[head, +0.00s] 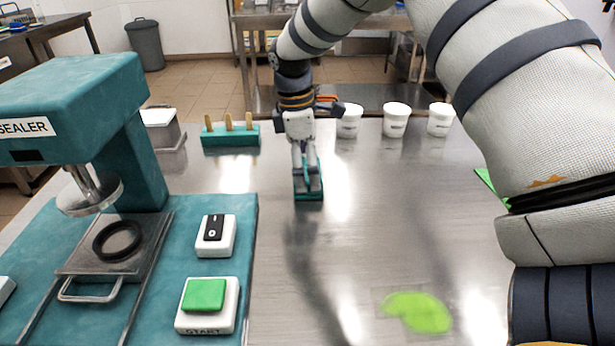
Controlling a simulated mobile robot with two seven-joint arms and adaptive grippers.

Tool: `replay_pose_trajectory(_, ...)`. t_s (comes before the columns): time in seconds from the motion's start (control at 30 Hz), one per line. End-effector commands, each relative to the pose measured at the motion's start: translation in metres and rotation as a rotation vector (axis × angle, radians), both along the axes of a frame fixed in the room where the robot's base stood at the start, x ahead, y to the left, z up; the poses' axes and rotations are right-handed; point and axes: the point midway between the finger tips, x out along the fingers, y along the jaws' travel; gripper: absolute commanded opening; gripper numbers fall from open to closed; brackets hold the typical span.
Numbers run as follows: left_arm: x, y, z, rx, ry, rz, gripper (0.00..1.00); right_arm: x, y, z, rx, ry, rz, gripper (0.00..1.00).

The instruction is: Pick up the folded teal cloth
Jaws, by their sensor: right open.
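The folded teal cloth (309,198) lies on the steel table near the middle of the head view. It is small in the picture and partly hidden behind the fingers. My right gripper (307,184) points down right over it, its fingers spread and reaching to the cloth. I cannot tell whether the fingertips touch it. My left gripper is not in view.
A teal sealer (80,100) with its green start button (205,295) stands at the left. Behind the gripper are a teal holder (230,138) with wooden sticks and three white tubs (393,120). A green splash (418,312) lies at front right. The middle table is clear.

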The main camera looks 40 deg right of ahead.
Motion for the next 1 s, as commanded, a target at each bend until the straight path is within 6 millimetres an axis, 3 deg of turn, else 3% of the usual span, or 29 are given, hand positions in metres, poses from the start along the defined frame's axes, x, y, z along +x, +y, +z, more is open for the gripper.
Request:
replay_pose_trajectory(0.1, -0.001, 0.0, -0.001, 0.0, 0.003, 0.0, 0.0, -0.001, -0.002, -0.015, 0.0, 0.001, 0.0, 1.0)
replay_pose_trajectory(0.33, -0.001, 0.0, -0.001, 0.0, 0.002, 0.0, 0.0, -0.001, -0.002, -0.016, 0.0, -0.002, 0.001, 0.98)
replay_pose_trajectory(0.5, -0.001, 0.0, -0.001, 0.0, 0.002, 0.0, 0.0, -0.001, -0.002, -0.016, -0.001, -0.001, 0.001, 0.59)
replay_pose_trajectory(0.53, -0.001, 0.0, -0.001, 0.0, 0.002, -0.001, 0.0, -0.001, -0.002, -0.016, -0.001, -0.001, 0.001, 0.56)
replay_pose_trajectory(0.83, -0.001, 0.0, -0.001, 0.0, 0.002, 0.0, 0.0, -0.001, -0.002, -0.015, -0.001, -0.001, 0.001, 0.51)
replay_pose_trajectory(1.0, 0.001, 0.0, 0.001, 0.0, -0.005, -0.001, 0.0, 0.0, -0.002, 0.005, -0.001, -0.006, 0.001, 0.51)
